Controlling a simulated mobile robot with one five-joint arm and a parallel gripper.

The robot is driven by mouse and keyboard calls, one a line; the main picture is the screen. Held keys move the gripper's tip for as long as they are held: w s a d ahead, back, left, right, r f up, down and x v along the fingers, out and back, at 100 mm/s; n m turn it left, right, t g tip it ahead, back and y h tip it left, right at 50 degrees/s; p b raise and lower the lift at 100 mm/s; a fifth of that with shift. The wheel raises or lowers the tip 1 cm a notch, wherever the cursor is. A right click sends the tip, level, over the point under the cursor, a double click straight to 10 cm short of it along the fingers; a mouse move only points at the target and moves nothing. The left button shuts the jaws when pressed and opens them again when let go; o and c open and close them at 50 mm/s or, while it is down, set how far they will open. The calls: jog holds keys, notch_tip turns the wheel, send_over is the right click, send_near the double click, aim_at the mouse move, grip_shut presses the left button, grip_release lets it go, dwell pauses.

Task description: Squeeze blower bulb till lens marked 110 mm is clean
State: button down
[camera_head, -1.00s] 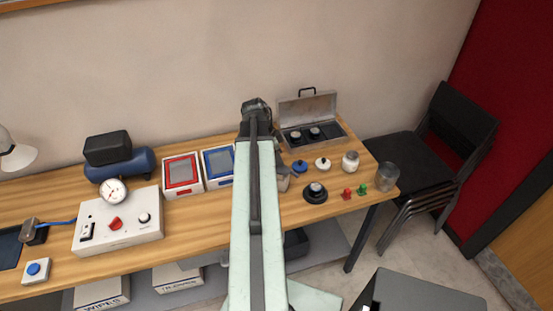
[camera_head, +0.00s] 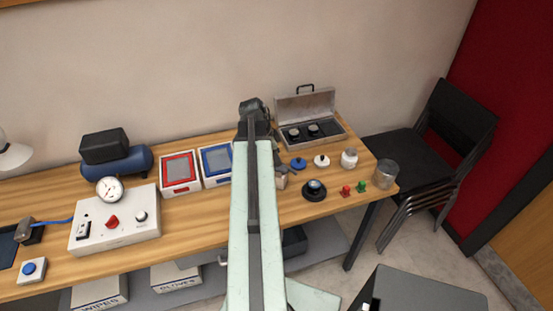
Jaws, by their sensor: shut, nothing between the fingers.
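A lens in a black round mount (camera_head: 314,190) sits on the wooden bench, right of my arm; its top looks bluish. Two more dark lens-like pieces (camera_head: 293,133) (camera_head: 313,130) lie in an open metal case (camera_head: 333,104) at the back. No marking such as 110 mm can be read on any of them. I cannot make out a blower bulb for certain. My arm runs up the middle and hides part of the bench.
A blue-topped knob (camera_head: 298,164), a white-topped one (camera_head: 321,161), a jar (camera_head: 349,158), a glass (camera_head: 386,174), and red (camera_head: 346,190) and green (camera_head: 362,186) pieces stand at right. Red (camera_head: 181,174) and blue (camera_head: 215,163) trays and a control box (camera_head: 115,220) stand at left.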

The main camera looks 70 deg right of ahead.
jog(key=p+v, duration=1.2)
jog(key=v, duration=0.1)
jog(key=shift+d+r, duration=0.3)
jog(key=shift+r, duration=0.05)
jog(key=shift+s, duration=0.15)
